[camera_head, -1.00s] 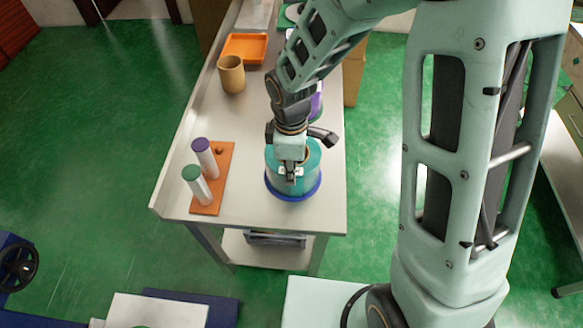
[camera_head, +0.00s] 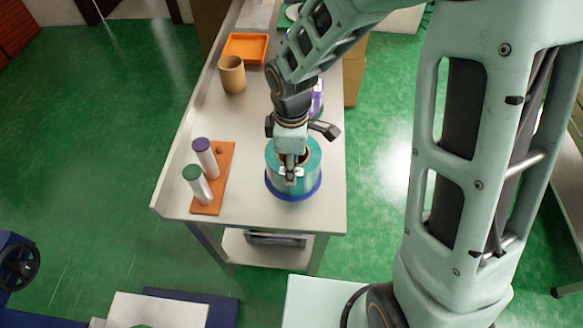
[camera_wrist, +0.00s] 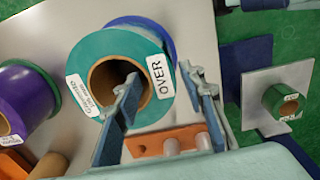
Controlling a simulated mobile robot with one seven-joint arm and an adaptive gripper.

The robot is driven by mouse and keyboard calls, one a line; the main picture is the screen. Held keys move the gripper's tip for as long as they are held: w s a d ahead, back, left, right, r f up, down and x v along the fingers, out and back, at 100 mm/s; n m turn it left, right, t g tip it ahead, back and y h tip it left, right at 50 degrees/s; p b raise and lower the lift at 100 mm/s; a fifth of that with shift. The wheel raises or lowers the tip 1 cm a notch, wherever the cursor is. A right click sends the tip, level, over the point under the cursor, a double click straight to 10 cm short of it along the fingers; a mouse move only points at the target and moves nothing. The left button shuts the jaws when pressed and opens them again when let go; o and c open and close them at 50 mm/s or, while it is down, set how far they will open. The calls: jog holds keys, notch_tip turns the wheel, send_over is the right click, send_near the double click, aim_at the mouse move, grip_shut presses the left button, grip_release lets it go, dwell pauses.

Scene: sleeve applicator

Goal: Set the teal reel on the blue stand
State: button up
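The teal reel (camera_head: 312,160) stands upright on a round blue base (camera_head: 312,192) near the table's front right; this base looks like the blue stand. In the wrist view, the teal reel (camera_wrist: 100,50) shows its brown bore and white labels, with the blue stand (camera_wrist: 163,38) partly hidden behind it. My gripper (camera_head: 290,172) is above the reel's near wall. In the wrist view, my gripper (camera_wrist: 165,85) is open: one finger overlaps the bore and the other is outside the rim, with gaps between the fingers and the wall. Exact finger depth is hard to tell.
A purple reel (camera_head: 317,100) stands behind the teal one. An orange board (camera_head: 225,170) with two capped pegs is at left. A tan cup (camera_head: 231,75) and orange tray (camera_head: 245,47) are farther back. The table between board and teal reel is clear.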

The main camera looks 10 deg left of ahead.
notch_tip(320, 180, up, 10)
jog(key=shift+s+p, duration=0.15)
jog(key=shift+p, duration=0.15)
dwell(0.3)
